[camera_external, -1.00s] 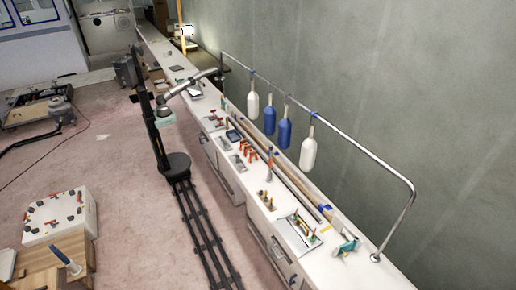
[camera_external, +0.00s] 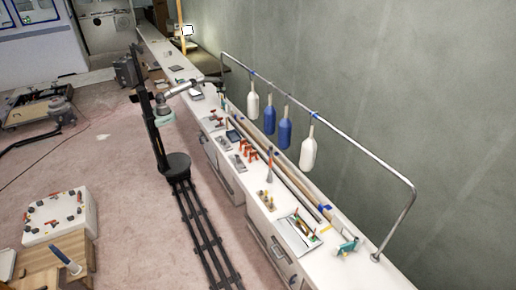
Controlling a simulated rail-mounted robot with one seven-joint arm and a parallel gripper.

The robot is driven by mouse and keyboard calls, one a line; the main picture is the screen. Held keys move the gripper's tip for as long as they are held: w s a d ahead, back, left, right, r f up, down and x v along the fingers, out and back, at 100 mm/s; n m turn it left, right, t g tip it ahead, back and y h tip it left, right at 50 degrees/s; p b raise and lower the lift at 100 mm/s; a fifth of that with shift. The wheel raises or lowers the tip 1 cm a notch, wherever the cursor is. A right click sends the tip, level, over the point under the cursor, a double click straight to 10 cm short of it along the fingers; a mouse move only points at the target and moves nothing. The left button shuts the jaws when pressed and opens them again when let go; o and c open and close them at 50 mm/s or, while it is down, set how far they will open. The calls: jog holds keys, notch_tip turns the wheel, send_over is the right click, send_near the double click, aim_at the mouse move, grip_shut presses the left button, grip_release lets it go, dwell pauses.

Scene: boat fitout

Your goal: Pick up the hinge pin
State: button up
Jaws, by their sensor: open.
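My gripper (camera_external: 221,87) is at the end of my outstretched arm, over the long white counter near its far half. It is small and dark in this view. Its jaws are open, and I see nothing held in them. I cannot make out the hinge pin for sure at this size. Small parts lie on the counter near and below my gripper, including a dark tray (camera_external: 197,96) to its left. Whether my gripper touches anything there cannot be told.
A metal rail (camera_external: 345,142) runs above the counter's wall side, with blue and white fenders (camera_external: 308,152) hanging from it. Orange clamps (camera_external: 251,153) and a tray of tools (camera_external: 297,238) stand on the nearer counter (camera_external: 343,267).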

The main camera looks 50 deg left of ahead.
jog(key=shift+f, duration=0.1)
grip_shut()
notch_tip(320, 180, up, 9)
jog(key=shift+r+b, duration=0.2)
jog(key=shift+b, duration=0.7)
jog(key=shift+r+p, duration=0.9)
